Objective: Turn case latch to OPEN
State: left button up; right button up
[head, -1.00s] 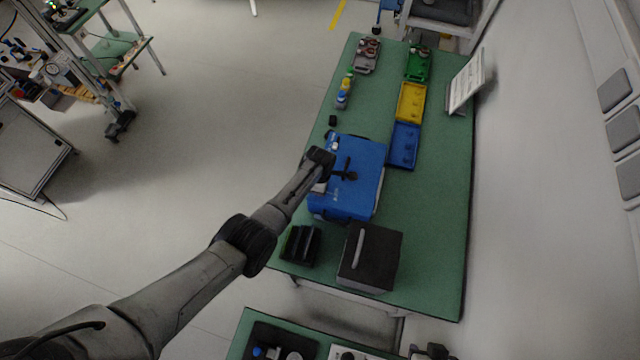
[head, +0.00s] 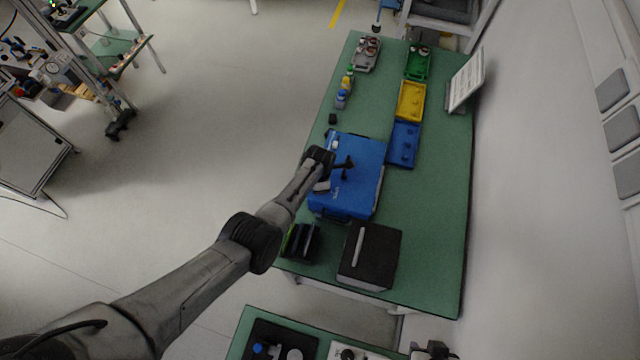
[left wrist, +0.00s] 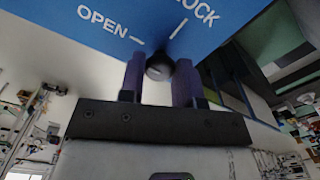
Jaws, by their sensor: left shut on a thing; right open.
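The blue case (head: 352,196) lies on the green table. In the left wrist view its blue face (left wrist: 104,10) carries the white words OPEN and LOCK, each with a short white line. My left gripper (left wrist: 158,80) is shut on the dark round-ended latch (left wrist: 160,62) just below those lines. The fingers hide part of the latch, so its exact angle is unclear. In the head view my left wrist is over the case's left side, and a dark T-shaped piece (head: 346,163) shows beside it. My right gripper (head: 430,351) shows only in part at the bottom edge, open, away from the case.
A black box (head: 370,256) and a dark rack (head: 301,241) stand in front of the case. Small bottles (head: 342,97) line the left edge.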

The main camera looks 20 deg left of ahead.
pick_arm(q)
jog(key=o, duration=0.9)
jog(key=shift+o, duration=0.2)
jog(key=shift+r, duration=0.45)
notch_tip(320, 180, up, 13)
jog(key=p, duration=0.2)
jog(key=shift+p, duration=0.4)
